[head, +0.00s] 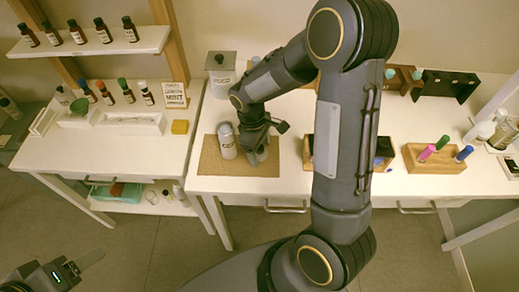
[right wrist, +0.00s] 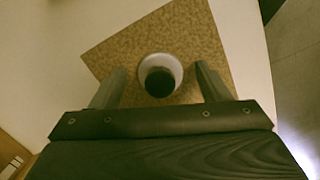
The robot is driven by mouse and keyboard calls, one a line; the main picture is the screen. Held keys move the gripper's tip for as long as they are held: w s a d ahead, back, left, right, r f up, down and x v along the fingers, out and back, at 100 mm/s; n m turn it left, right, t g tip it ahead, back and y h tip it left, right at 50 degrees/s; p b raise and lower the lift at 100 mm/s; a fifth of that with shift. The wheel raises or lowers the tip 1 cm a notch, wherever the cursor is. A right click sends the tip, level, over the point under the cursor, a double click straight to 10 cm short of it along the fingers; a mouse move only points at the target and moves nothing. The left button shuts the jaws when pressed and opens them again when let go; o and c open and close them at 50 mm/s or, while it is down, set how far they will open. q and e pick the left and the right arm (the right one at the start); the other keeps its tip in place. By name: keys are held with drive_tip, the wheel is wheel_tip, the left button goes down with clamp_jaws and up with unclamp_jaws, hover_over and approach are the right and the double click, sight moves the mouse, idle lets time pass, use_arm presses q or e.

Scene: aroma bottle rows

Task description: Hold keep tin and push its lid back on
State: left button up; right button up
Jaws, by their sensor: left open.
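The tin (head: 227,143), grey with a label, stands on the brown mat (head: 285,165) left of my right gripper (head: 256,158). In the right wrist view a pale round tin (right wrist: 147,61) with a dark round part (right wrist: 160,82) lies between the fingers of my right gripper (right wrist: 160,88). There are gaps on both sides, so the fingers are open and empty. I cannot tell whether the dark part is a lid knob or an opening, nor how the lid sits. My left gripper (head: 85,264) is open and empty at the lower left, far from the tin.
A grey canister (head: 220,72) with a dark knob stands behind the mat. My right arm hides the table's middle.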

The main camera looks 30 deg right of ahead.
drive_tip(key=c, duration=1)
drive_tip(key=shift+r, duration=0.15)
drive_tip(key=shift+r, duration=0.3)
wheel_tip(320, 180, up, 2)
drive_tip(key=shift+r, duration=0.15)
use_arm(q)
wheel_tip(320, 180, down, 3)
drive_tip(key=b, duration=0.3)
use_arm(e)
drive_tip(key=s+a+r, duration=0.4)
drive_tip(key=s+r, duration=0.1)
drive_tip(key=s+a+r, duration=0.5)
drive_tip(key=shift+s+a, duration=0.2)
drive_tip(key=shift+a, duration=0.05)
